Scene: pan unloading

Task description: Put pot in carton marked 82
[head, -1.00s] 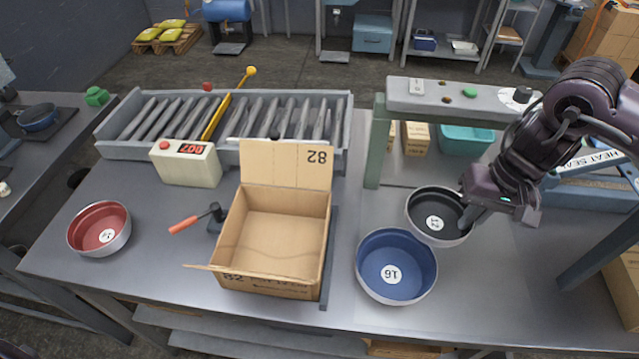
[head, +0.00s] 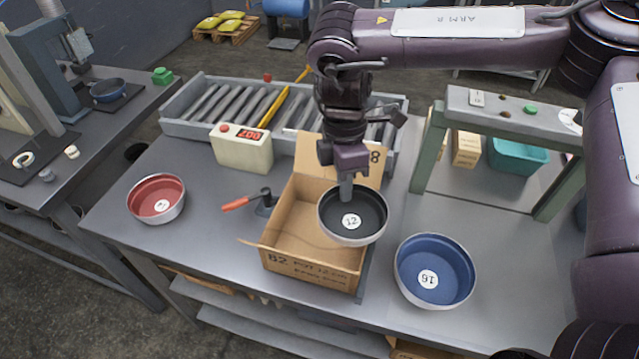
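The carton marked 82 (head: 285,225) stands open on the metal table, its back flap raised and its near side printed "82 POT 12". A black pot with a white 12 label (head: 352,236) hangs over the right part of the carton. My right gripper (head: 346,190) comes down from above and is shut on the pot's rim at the far side. The pot hides part of the carton's right wall and inside. The visible floor of the carton is bare. My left gripper is not in view.
A blue pot labelled 16 (head: 435,270) sits right of the carton, and a red pot (head: 156,198) at far left. A red-handled tool (head: 242,202) lies close left of the carton. A display box (head: 241,148) and roller conveyor (head: 210,104) stand behind. A sealer frame (head: 490,105) stands right.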

